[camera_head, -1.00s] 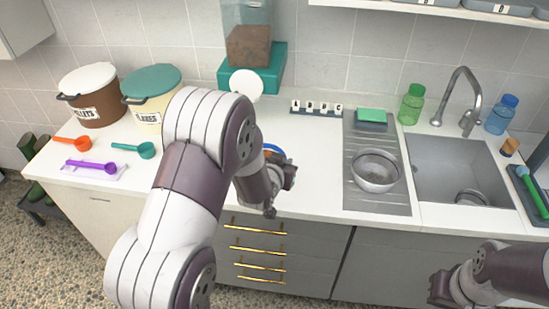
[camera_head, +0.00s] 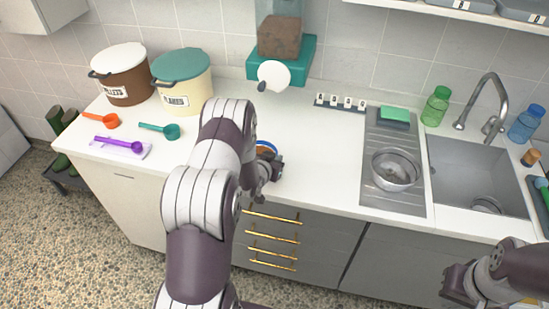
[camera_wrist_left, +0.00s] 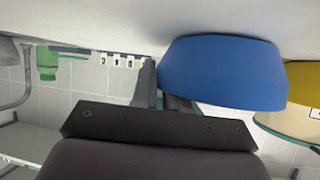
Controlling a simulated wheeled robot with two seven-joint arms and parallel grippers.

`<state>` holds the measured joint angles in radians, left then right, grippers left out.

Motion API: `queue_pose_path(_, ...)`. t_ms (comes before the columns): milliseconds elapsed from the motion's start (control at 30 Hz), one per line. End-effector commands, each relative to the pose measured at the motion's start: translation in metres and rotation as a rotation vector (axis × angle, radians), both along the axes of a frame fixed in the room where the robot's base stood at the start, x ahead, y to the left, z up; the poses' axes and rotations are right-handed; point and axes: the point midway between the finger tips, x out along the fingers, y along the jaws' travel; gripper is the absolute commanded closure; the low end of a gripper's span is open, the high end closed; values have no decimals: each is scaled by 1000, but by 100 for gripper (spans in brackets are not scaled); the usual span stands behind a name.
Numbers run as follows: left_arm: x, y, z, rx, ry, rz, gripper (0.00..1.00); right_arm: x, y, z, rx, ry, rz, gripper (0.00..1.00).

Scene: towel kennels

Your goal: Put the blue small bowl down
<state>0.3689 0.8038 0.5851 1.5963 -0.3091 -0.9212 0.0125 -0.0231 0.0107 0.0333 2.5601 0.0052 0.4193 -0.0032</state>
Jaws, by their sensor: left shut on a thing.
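The blue small bowl (camera_head: 266,146) is at the front part of the white counter, partly hidden by my left gripper (camera_head: 274,168). Something brown-orange shows inside its rim. My left gripper is shut on the bowl's side. The left wrist view is upside down and shows the blue bowl (camera_wrist_left: 225,75) large beside the gripper fingers (camera_wrist_left: 165,92), close to the white counter surface. I cannot tell whether its base touches the counter. My right gripper (camera_head: 456,290) is low at the right, in front of the cabinets, and looks empty; its jaw opening is unclear.
A metal bowl (camera_head: 395,169) stands on the drainboard (camera_head: 393,201) left of the sink (camera_head: 470,170). Lidded tubs (camera_head: 182,88), coloured scoops (camera_head: 160,129) and a teal-based dispenser (camera_head: 281,67) stand left and behind. The counter between the blue bowl and drainboard is clear.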

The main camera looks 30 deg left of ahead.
Motion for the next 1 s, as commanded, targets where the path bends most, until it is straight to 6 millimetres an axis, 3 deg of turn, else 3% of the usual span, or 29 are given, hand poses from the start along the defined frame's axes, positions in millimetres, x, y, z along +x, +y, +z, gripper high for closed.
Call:
queue_pose_path(200, 0, 0, -4, 0, 0, 0, 100, 0, 0, -4, 0, 0, 0, 100)
queue_pose_path(233, 0, 0, -3, 0, 0, 0, 80, 0, 0, -3, 0, 0, 0, 100)
queue_pose_path(300, 0, 0, -2, 0, 0, 0, 61, 0, 0, -3, 0, 0, 0, 100)
queue_pose_path(667, -2, 0, 2, 0, 1, 1, 61, 0, 0, 0, 0, 0, 0, 100)
queue_pose_path(1000, -62, -5, 34, 0, 0, 2, 61, 0, 0, -9, 0, 0, 0, 100)
